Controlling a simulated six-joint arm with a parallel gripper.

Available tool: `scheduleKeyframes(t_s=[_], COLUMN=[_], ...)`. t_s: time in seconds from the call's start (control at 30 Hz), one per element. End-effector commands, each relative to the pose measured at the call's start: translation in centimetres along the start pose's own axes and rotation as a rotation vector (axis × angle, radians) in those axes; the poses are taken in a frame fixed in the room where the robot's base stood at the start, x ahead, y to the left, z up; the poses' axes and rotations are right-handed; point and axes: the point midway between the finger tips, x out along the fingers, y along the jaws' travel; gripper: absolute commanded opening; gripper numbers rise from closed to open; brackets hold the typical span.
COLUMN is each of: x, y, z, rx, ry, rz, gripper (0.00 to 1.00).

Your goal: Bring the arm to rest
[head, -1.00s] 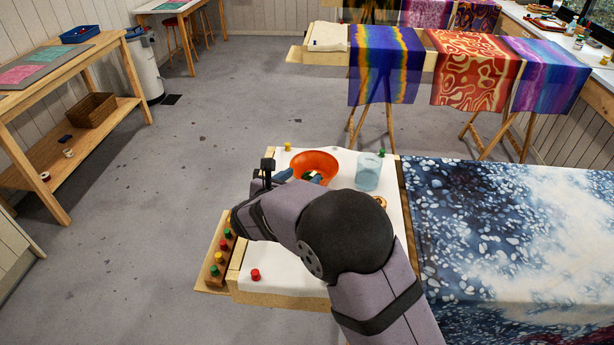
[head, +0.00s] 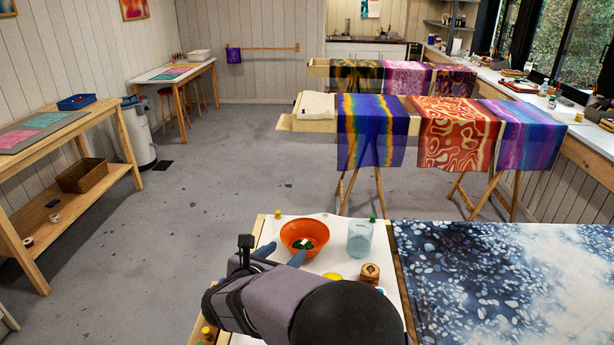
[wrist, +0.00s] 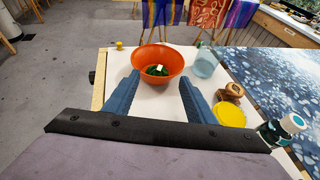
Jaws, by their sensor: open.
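My gripper (wrist: 160,98) is open in the wrist view, its two blue fingers spread wide with nothing between them. It is over the white-topped work table (wrist: 158,130), on the near side of an orange bowl (wrist: 160,62). The bowl holds something green and white. In the head view my gripper (head: 280,256) shows just below the bowl (head: 304,238), partly hidden by my own arm. My arm covers much of the near part of the table.
A clear bluish container (head: 360,240) stands right of the bowl. A brown wooden item (head: 370,274), a yellow round item (wrist: 229,114) and a dark bottle (wrist: 280,130) are to the right. Blue patterned fabric (head: 500,270) lies beyond. Open floor (head: 200,210) is at left.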

Motion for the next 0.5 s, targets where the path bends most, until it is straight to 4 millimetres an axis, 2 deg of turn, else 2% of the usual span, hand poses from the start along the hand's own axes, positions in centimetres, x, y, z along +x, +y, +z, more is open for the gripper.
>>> scheduleKeyframes(t_s=[0.17, 0.27, 0.33, 0.4, 0.5], x=[-0.7, -1.6, -2.1, -2.4, -3.5], y=[-2.2, -4.2, -7.2, -11.2, -16.0], z=[2.6, 4.8, 5.8, 5.1, 4.2], rx=[0.123, 0.264, 0.424, 0.613, 0.894], ry=[0.077, 0.159, 0.236, 0.311, 0.390], rz=[-0.017, -0.025, -0.071, -0.165, -0.303], gripper=[0.51, 0.51, 0.51, 0.51, 0.51])
